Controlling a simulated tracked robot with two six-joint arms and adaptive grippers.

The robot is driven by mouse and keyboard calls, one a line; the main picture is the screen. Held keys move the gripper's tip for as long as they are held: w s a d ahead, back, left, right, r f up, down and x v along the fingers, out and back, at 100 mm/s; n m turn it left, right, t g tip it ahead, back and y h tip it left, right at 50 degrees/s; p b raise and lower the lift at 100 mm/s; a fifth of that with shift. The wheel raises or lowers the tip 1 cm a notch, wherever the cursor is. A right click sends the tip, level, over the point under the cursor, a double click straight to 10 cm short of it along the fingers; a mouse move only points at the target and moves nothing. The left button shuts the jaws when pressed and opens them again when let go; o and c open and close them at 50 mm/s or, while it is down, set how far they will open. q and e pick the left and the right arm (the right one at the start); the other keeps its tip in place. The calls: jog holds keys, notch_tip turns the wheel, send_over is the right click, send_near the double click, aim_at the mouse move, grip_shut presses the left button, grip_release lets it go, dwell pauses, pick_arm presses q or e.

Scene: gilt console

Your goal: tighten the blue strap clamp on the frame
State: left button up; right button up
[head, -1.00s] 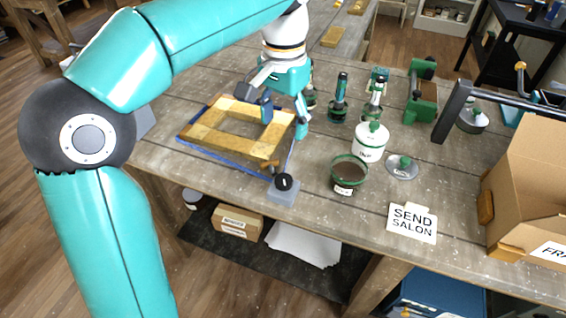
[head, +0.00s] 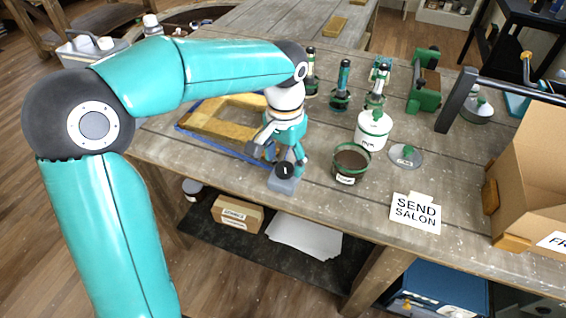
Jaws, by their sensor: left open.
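The wooden frame (head: 205,123) lies on the workbench at the left, partly hidden behind my left arm and gripper. The blue strap (head: 222,150) runs around the frame's outer edge. The strap's clamp is a grey-blue block with a round black knob (head: 285,170) at the frame's near right corner. My left gripper (head: 279,166) points down at the clamp with its open fingers around or just beside the knob; I cannot tell whether they touch it. My right gripper does not show.
A dark-filled pot (head: 350,165), a white lidded jar (head: 373,131) and a loose lid (head: 405,157) stand right of the clamp. A "SEND SALON" card (head: 415,213) and a cardboard box (head: 530,180) are further right. Several green-handled tools stand behind.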

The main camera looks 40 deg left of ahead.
pick_arm(q)
jog(key=shift+f, duration=0.85)
